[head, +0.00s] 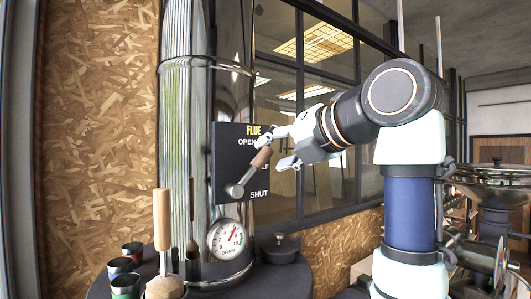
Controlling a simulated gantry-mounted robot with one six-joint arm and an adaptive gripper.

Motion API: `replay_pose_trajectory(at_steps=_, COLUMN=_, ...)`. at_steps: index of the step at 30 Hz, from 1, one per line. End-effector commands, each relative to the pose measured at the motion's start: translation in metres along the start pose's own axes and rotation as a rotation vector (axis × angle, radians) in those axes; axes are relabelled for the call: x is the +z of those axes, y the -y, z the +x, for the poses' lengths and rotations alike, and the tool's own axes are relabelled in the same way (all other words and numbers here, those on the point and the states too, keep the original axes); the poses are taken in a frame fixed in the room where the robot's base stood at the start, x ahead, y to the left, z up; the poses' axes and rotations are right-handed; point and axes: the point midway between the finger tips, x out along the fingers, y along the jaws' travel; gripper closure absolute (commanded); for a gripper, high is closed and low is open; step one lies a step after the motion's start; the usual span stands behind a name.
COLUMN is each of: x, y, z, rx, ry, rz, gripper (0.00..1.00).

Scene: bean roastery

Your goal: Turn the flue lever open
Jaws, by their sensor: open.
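The flue lever has a grey metal arm (246,178) and a brown grip (262,158). It slants up and right from a round metal end in front of a black plate (226,150). The plate reads FLUE, OPEN and SHUT, with a middle label mostly hidden by the lever. The grip end lies between OPEN and the middle label in the picture. My gripper (277,149) is open, coming from the right, with its fingers around or just beside the grip; contact cannot be told.
A shiny vertical flue pipe (176,110) stands behind the plate, with a round dial (227,239) below. Several cups (125,285), a wooden-handled tool (162,220) and a dark lidded pot (280,248) stand on the dark round table (285,280). Windows are behind my arm.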

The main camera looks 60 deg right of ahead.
Motion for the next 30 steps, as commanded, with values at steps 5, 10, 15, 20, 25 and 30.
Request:
replay_pose_trajectory(at_steps=5, x=0.001, y=-0.002, z=0.025, rx=0.001, ry=-0.001, rz=0.001, gripper=0.49)
replay_pose_trajectory(at_steps=10, x=0.000, y=0.000, z=0.033, rx=0.000, ry=0.002, rz=0.000, gripper=0.49)
replay_pose_trajectory(at_steps=15, x=0.000, y=0.000, z=0.033, rx=0.001, ry=0.002, rz=0.001, gripper=0.51)
replay_pose_trajectory(at_steps=20, x=0.000, y=0.000, z=0.032, rx=0.001, ry=0.002, rz=0.001, gripper=0.78)
replay_pose_trajectory(at_steps=25, x=0.000, y=0.000, z=0.032, rx=0.001, ry=0.002, rz=0.001, gripper=1.00)
replay_pose_trajectory(at_steps=30, x=0.000, y=0.000, z=0.032, rx=0.001, ry=0.002, rz=0.001, gripper=1.00)
